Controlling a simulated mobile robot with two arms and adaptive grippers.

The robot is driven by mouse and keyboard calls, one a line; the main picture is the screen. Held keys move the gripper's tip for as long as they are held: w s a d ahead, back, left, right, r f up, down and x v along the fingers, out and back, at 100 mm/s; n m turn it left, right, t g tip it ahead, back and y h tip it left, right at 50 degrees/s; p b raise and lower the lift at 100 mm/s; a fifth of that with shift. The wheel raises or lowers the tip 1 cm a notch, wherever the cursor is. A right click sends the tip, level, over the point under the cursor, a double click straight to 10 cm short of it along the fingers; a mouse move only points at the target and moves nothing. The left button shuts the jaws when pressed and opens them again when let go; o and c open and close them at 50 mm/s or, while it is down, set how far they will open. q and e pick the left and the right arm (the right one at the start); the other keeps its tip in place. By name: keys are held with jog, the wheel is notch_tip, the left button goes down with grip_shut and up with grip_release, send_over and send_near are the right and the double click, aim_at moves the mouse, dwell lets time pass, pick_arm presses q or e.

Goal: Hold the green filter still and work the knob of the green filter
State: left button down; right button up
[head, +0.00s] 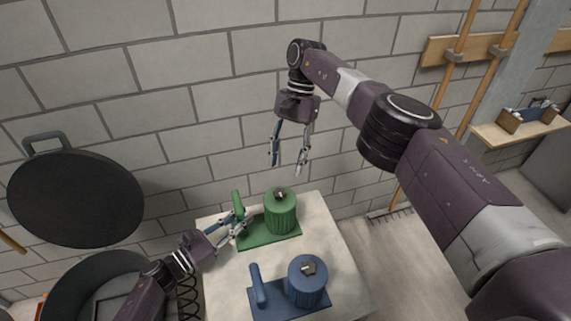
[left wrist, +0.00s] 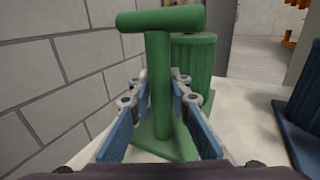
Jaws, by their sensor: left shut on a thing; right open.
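The green filter (head: 281,214) stands on the far part of the pale table, a ribbed cylinder on a flat green base. Its knob (head: 280,194) is a small dark piece on top. A green T-shaped handle (head: 237,203) rises from the left of the base. My left gripper (head: 240,226) is shut on the handle's post; the left wrist view shows the post (left wrist: 160,85) between the fingers, with the ribbed cylinder (left wrist: 192,65) behind it. My right gripper (head: 287,168) is open and empty, pointing down above the filter, apart from the knob.
A blue filter (head: 306,282) with its own handle (head: 257,286) stands nearer on the same table (head: 336,248). A brick wall (head: 200,90) is behind. A round dark pan-like lid (head: 75,198) is at the left. A wooden shelf (head: 520,128) and a rake (head: 390,213) are at the right.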

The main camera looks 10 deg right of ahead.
pick_arm(q)
jog(key=c, duration=1.7)
grip_release()
